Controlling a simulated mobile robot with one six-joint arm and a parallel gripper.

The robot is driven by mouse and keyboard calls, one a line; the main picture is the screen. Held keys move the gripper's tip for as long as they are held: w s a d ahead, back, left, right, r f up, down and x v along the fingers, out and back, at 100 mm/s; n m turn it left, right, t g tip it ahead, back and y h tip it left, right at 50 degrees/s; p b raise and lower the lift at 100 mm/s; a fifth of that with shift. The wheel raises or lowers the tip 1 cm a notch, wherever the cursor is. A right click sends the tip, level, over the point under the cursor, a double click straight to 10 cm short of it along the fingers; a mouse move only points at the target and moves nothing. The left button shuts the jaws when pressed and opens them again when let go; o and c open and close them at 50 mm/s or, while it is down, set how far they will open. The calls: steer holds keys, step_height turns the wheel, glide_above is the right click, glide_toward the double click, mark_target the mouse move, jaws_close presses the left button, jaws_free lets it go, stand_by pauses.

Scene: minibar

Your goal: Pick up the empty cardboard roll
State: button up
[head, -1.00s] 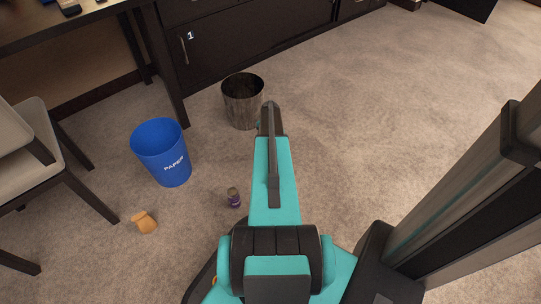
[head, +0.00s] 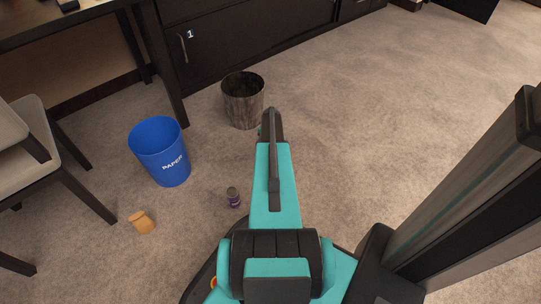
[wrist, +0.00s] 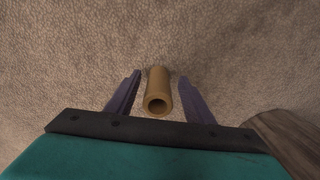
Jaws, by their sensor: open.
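The cardboard roll (wrist: 159,88) is a tan hollow tube, seen in the wrist view with its open end facing the camera. It lies between the two fingers of my gripper (wrist: 160,75). The fingers are open, with a visible gap on each side of the roll. Carpet shows around and beyond it. How far the fingertips are above the carpet is hard to tell. In the head view my arm hides both the roll and the gripper.
A dark brown bin (head: 243,100) stands just beyond my arm; a brown surface also shows at the wrist view's lower right. Open carpet lies right.

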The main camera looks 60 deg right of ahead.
steer(key=shift+f, duration=0.7)
steer(key=shift+c, duration=0.3)
steer(key=c, duration=1)
